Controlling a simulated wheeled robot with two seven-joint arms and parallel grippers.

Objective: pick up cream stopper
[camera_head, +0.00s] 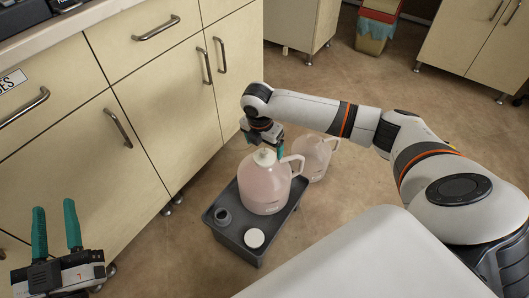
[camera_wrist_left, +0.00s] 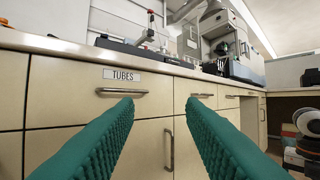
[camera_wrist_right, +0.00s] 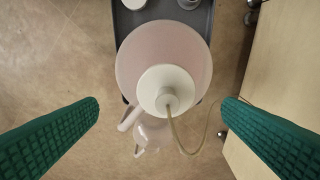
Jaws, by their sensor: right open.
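The cream stopper (camera_head: 265,157) sits in the mouth of a large translucent pinkish jug (camera_head: 264,188). In the right wrist view the stopper (camera_wrist_right: 165,90) is a round cream disc with a thin tube rising from its centre, seen from above. My right gripper (camera_head: 272,141) is just above the stopper; its fingers are open on both sides of the jug top in the right wrist view (camera_wrist_right: 160,122), with clear gaps and no contact. My left gripper (camera_head: 57,230) is open and empty at the lower left, facing the cabinets; its fingers also show in the left wrist view (camera_wrist_left: 160,110).
The jug stands on a low dark grey cart (camera_head: 225,232) with a small dark grey container (camera_head: 222,216) and a white round lid (camera_head: 254,238). A second jug (camera_head: 312,157) stands behind. Cabinets (camera_head: 165,90) line the left. A bin (camera_head: 375,32) is at the back.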

